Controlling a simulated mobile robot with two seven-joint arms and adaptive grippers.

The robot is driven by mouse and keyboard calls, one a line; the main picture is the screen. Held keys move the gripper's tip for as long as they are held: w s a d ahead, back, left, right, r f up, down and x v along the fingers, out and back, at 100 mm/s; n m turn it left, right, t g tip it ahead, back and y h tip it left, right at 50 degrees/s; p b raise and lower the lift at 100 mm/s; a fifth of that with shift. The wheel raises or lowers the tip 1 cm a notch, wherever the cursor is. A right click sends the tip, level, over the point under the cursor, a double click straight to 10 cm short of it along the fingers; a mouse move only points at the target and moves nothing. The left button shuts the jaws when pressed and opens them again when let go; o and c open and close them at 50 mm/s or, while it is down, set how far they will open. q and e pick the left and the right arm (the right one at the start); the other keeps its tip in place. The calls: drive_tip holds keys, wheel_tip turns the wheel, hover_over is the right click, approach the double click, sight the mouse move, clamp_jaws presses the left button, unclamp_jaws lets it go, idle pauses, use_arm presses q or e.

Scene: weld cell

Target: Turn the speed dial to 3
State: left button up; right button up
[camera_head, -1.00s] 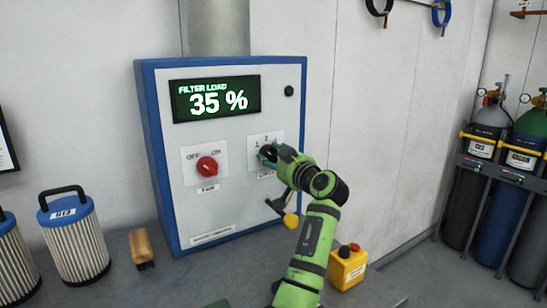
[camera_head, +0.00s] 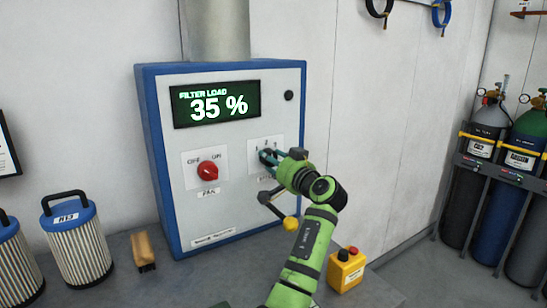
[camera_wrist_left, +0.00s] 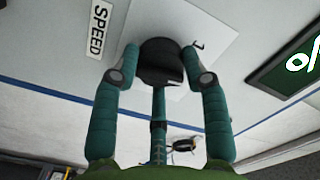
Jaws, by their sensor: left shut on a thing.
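The black speed dial (camera_wrist_left: 160,60) is on the white cabinet face, above a "SPEED" label (camera_wrist_left: 99,30) in the head view's sense. My right gripper is not in view.
A red fan knob (camera_head: 207,171) is left of the dial. The display (camera_head: 216,102) reads "FILTER LOAD 35 %". A lever with a yellow ball (camera_head: 291,223) is just below my wrist. A yellow button box (camera_head: 346,268) and filter cartridges (camera_head: 78,245) stand on the bench.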

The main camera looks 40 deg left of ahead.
use_arm(q)
drive_tip(key=shift+r+m+p, duration=0.15)
drive_tip(key=shift+m+p, duration=3.55)
drive_tip(key=shift+m, duration=1.6)
drive_tip(key=o, duration=1.2)
drive_tip(key=shift+c, duration=0.2)
